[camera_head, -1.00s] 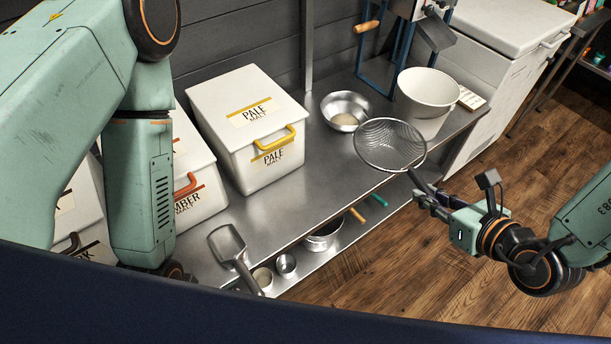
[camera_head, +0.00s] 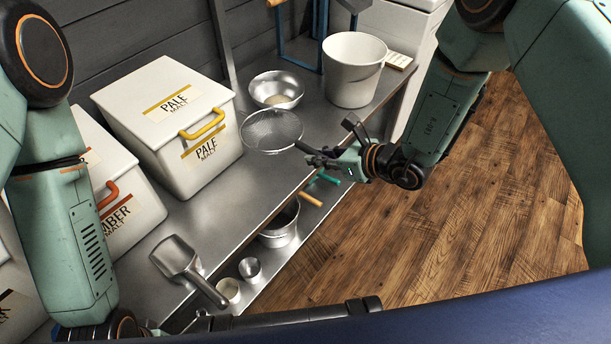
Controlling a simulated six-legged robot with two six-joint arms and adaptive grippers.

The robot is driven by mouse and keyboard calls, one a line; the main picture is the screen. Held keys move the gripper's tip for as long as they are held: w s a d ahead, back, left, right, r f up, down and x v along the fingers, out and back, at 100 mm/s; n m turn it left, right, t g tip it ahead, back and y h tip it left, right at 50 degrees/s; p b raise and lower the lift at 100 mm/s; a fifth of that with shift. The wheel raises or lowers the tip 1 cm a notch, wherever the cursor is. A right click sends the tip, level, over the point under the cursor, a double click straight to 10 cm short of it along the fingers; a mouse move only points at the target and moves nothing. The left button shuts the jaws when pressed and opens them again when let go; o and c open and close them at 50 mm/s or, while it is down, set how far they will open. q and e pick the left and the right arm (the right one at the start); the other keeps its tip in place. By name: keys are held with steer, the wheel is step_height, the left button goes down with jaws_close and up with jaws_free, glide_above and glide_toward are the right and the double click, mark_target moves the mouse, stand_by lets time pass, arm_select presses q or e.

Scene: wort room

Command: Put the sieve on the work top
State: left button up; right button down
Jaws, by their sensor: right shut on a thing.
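The sieve (camera_head: 271,131) is a round metal mesh bowl with a dark handle. My right gripper (camera_head: 317,157) is shut on its handle at the front edge of the work top (camera_head: 222,207). The mesh bowl is over the work top, in front of the steel bowl and to the right of the pale malt bin. I cannot tell whether it touches the surface or hangs just above it. My left arm (camera_head: 70,245) comes down at the left. Its gripper is not visible.
A pale malt bin (camera_head: 150,105), an amber malt bin (camera_head: 125,200), a steel bowl (camera_head: 268,86), a white bucket (camera_head: 352,72) and a metal scoop (camera_head: 176,258) stand on the work top. A pot (camera_head: 280,228) sits on the shelf below. Bare steel shows left of the sieve.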

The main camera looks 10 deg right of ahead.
step_height(320, 180, down, 7)
steer(key=b, duration=0.2)
steer(key=shift+d, duration=0.2)
steer(key=shift+a, duration=0.1)
steer(key=c, duration=1.6)
jaws_free()
steer(key=shift+s, duration=0.1)
steer(key=shift+o, duration=1.4)
